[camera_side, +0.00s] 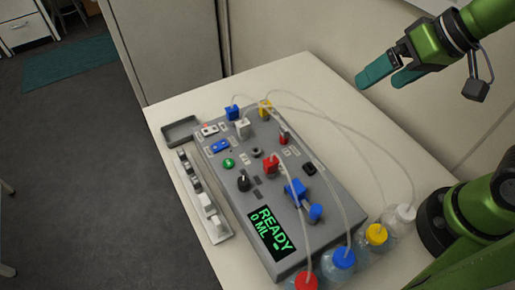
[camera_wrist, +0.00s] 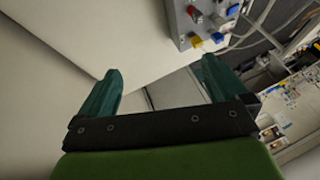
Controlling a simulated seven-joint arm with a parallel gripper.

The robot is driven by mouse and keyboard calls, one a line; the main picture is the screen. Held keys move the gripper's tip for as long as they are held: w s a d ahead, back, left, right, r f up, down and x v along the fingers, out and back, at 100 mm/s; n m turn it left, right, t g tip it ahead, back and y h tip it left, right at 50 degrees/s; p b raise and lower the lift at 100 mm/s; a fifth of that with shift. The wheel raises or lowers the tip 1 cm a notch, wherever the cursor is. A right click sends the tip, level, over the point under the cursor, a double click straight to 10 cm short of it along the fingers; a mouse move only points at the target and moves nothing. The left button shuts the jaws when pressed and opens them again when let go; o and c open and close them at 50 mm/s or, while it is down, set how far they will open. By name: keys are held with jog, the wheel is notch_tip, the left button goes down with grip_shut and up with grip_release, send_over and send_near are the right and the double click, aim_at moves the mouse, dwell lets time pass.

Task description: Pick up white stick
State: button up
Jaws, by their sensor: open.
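My gripper (camera_side: 381,79) is open and empty, high at the upper right of the side view, well away from the device. Its two teal fingers also show spread apart in the wrist view (camera_wrist: 161,68), with nothing between them. In the side view, a pale narrow rack (camera_side: 220,237) lies left of the grey device, holding dark-and-light pieces and larger white pieces (camera_side: 207,201) near its front end. I cannot tell which of these is the white stick.
The grey device (camera_side: 225,192) carries knobs, coloured connectors and a green READY display (camera_side: 270,230). Clear tubes arch from it to bottles with red, blue (camera_side: 343,258), yellow and white caps. An empty dark tray (camera_side: 181,130) sits at the table's left edge. The table (camera_side: 300,75) is bare behind the device.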

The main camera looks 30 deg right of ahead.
jog(key=d, duration=0.1)
jog(key=s+d+m+t, duration=0.1)
jog(key=d, duration=0.1)
jog(key=d+r+m+h, duration=0.1)
jog(key=d, duration=0.1)
jog(key=shift+s+t, duration=0.3)
jog(key=shift+t, duration=0.1)
jog(key=shift+c, duration=1.1)
jog(key=shift+d+m, duration=0.15)
jog(key=shift+m, duration=0.15)
jog(key=shift+c, duration=1.3)
jog(key=c, duration=0.6)
